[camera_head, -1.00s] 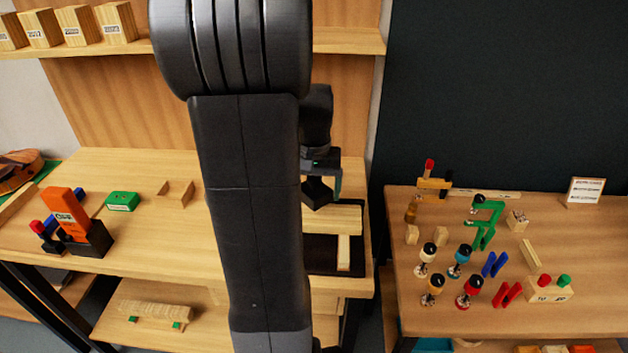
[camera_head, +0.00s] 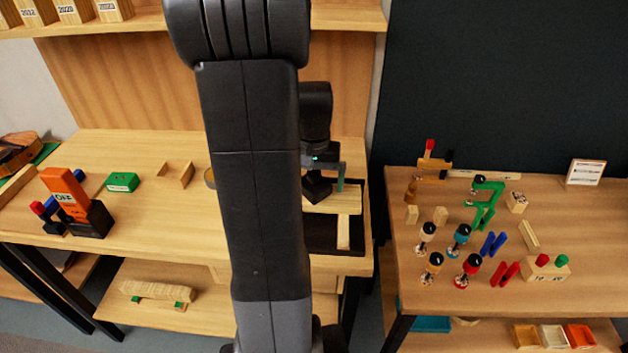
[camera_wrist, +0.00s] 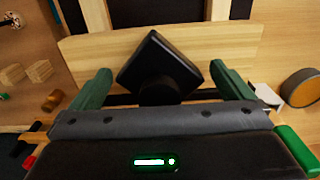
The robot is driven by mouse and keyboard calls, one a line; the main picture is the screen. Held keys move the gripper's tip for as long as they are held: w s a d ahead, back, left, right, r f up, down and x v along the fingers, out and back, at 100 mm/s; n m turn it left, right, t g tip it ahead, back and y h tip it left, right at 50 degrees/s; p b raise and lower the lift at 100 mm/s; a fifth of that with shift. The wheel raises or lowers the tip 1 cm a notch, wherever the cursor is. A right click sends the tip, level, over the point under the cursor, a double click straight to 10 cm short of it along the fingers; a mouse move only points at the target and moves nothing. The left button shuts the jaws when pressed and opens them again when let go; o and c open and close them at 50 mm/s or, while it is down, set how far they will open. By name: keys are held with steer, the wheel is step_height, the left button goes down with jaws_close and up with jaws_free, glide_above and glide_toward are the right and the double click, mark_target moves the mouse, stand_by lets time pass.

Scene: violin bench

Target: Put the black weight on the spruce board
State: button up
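The black weight (camera_wrist: 158,62) is a dark block with a rounded knob, turned cornerwise in the wrist view. It appears to stand on the pale spruce board (camera_wrist: 222,52), which runs across that view. In the head view the weight (camera_head: 316,188) shows under my gripper, over the board (camera_head: 338,203). My gripper (camera_wrist: 160,70) has its green fingers spread on either side of the weight, with a narrow gap at each side. My arm hides the left part of the board in the head view, and the palm covers part of the knob.
A dark recess (camera_head: 318,236) with a pale strip (camera_head: 343,232) lies before the board. A round tan-topped object (camera_wrist: 302,87) stands right in the wrist view. An orange block (camera_head: 64,187) and green box (camera_head: 122,182) are left. The right table (camera_head: 405,262) is crowded.

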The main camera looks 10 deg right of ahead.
step_height(320, 180, up, 12)
steer(key=shift+r+p, duration=0.25)
steer(key=shift+p, duration=0.05)
stand_by(0.3)
steer(key=shift+f, duration=0.1)
step_height(320, 180, down, 12)
steer(key=shift+f+b, duration=0.1)
steer(key=shift+b, duration=0.2)
steer(key=shift+w+r, duration=0.1)
steer(key=shift+r, duration=0.7)
